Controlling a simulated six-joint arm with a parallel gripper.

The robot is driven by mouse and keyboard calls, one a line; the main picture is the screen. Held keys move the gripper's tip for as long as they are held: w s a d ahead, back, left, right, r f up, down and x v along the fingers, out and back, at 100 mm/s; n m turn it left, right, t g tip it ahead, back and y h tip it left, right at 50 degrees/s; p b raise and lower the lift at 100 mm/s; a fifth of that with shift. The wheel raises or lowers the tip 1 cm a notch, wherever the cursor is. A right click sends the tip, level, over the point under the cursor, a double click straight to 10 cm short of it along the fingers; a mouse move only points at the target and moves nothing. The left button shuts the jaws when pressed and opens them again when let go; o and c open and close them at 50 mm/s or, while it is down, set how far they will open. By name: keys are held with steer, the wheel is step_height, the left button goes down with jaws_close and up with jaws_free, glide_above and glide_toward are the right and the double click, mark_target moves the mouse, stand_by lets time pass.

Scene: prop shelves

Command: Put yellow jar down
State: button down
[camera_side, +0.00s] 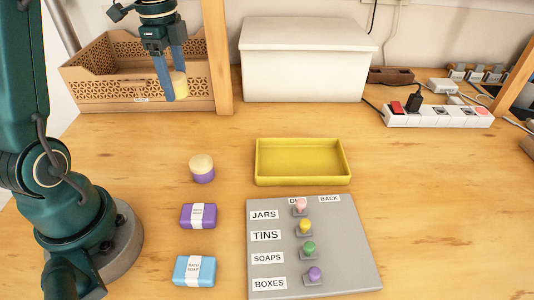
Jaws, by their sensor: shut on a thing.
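My gripper (175,90) is at the upper left, fingers pointing down, shut on a yellow jar (181,84). The jar's left part is hidden behind a blue finger. In the picture, the jar appears in front of the wooden crate (90,85), above the table; its exact height and depth cannot be told. An empty yellow tray (302,181) lies at the middle of the table, right of and nearer than the gripper.
A jar with a cream lid and purple body (202,170), a purple soap (198,216) and a blue soap (194,270) stand in a column. A grey labelled board (345,250) holds coloured knobs. A wooden post (217,60), white box (300,70) and power strip (440,117) are behind.

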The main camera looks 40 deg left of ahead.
steer(key=w+d+m, duration=0.6)
steer(key=d, duration=0.2)
glide_above(279, 164)
step_height(279, 164, down, 8)
steer(key=shift+a+f, duration=0.1)
steer(key=shift+f, duration=2.05)
steer(key=shift+f, duration=0.15)
steer(key=shift+c, duration=1.1)
jaws_free()
